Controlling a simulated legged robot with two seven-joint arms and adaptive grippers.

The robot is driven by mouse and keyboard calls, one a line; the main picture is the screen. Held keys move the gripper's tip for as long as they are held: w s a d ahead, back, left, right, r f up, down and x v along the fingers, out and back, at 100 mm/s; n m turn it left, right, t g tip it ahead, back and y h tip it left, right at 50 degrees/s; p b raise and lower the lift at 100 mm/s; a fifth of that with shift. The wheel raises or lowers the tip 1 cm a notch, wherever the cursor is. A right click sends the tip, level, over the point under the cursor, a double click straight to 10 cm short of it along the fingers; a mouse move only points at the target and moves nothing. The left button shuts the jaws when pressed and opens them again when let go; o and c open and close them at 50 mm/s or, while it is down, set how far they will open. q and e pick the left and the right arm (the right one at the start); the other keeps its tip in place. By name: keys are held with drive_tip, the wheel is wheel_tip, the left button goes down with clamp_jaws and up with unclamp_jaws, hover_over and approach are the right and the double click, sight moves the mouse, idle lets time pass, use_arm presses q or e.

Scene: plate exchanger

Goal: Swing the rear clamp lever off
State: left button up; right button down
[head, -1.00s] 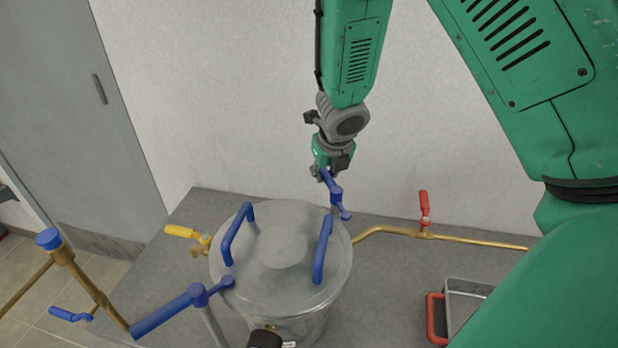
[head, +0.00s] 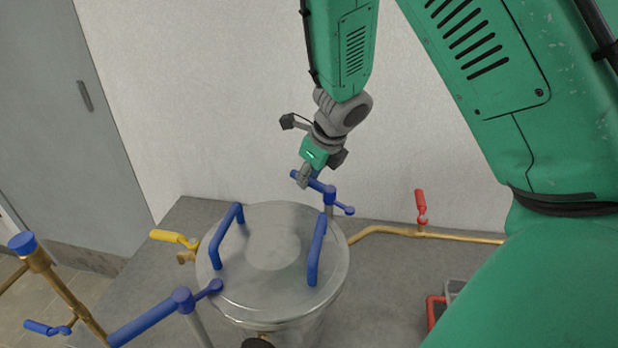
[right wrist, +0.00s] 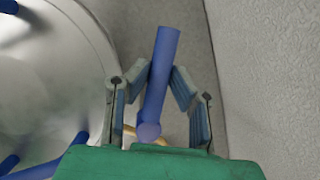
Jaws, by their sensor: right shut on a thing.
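The rear clamp lever (head: 330,192) is blue and sits on a post behind the steel vessel (head: 262,290). Its handle points left and slightly up in the head view; its short arm points right, beside the lid's rear right edge. My right gripper (head: 303,178) is shut on the handle near its free end. In the right wrist view the blue handle (right wrist: 163,60) lies between the two fingers of the gripper (right wrist: 160,78). The lid (head: 272,245) carries two blue handles. My left gripper is not in view.
The front clamp lever (head: 148,320) is blue, with its short arm over the lid's front left edge. A yellow-handled valve (head: 174,238) is left of the vessel, a red-handled valve (head: 420,207) on a brass pipe to the right. The wall (head: 180,130) stands close behind.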

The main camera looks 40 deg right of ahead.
sight(322, 188)
drive_tip(key=shift+w, duration=0.1)
drive_tip(key=c, duration=1.6)
unclamp_jaws()
drive_tip(key=shift+c, duration=0.2)
drive_tip(key=shift+o, duration=1)
drive_tip(key=shift+w, duration=0.15)
drive_tip(key=v, duration=1.1)
drive_tip(key=shift+r, duration=0.4)
drive_tip(key=shift+f, duration=0.1)
